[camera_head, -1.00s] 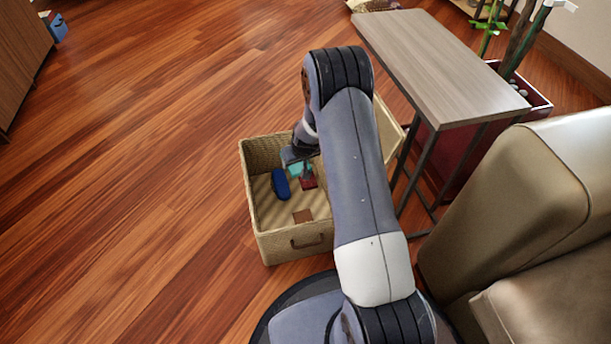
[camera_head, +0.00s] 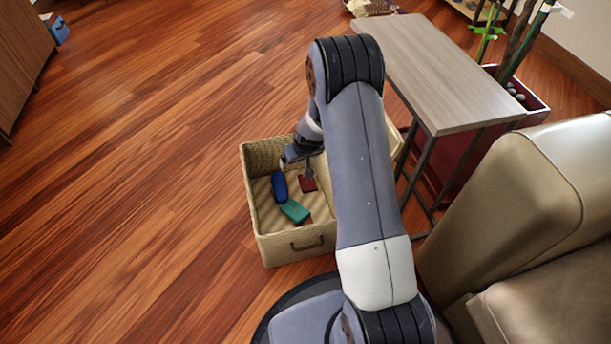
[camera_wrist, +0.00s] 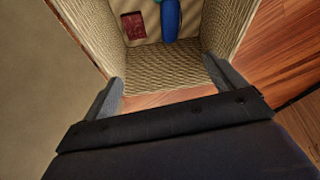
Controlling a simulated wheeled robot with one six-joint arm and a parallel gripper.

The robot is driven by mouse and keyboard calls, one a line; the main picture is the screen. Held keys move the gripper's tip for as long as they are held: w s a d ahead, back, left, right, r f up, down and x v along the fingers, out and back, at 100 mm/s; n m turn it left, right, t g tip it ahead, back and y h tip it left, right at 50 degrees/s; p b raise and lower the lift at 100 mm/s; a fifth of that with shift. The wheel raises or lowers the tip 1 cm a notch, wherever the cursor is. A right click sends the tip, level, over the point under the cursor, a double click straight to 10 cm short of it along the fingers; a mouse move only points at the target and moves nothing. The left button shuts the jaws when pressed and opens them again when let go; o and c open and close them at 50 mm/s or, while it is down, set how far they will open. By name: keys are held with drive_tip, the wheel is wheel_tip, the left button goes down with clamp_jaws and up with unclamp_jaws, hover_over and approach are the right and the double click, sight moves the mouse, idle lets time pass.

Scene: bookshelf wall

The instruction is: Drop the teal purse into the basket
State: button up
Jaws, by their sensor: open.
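The teal purse (camera_head: 294,211) lies on the floor of the wicker basket (camera_head: 296,246), toward its near side. It partly covers a brown item there. In the wrist view only a small bit of teal (camera_wrist: 158,2) shows at the top edge. My gripper (camera_head: 297,164) is over the basket's far part, apart from the purse. In the wrist view my gripper (camera_wrist: 165,88) has its two fingers spread wide with nothing between them, and the basket's woven wall (camera_wrist: 165,72) shows beyond them.
A blue item (camera_head: 279,186) and a dark red item (camera_head: 308,184) also lie in the basket. A narrow side table (camera_head: 440,75) and a tan leather seat (camera_head: 510,190) stand to the right. The wooden floor at left is clear.

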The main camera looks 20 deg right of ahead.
drive_tip(key=p+v, duration=0.1)
drive_tip(key=v, duration=0.4)
drive_tip(key=shift+s+r, duration=0.1)
drive_tip(key=shift+r, duration=0.25)
drive_tip(key=d+b+x, duration=0.1)
drive_tip(key=b+x, duration=0.3)
drive_tip(key=x, duration=0.7)
drive_tip(key=shift+s+a+r+p, duration=0.1)
drive_tip(key=shift+a+r+p, duration=0.1)
drive_tip(key=shift+r+p, duration=0.8)
drive_tip(key=shift+a+r+p, duration=0.25)
drive_tip(key=shift+r+p, duration=0.35)
drive_tip(key=shift+r, duration=0.8)
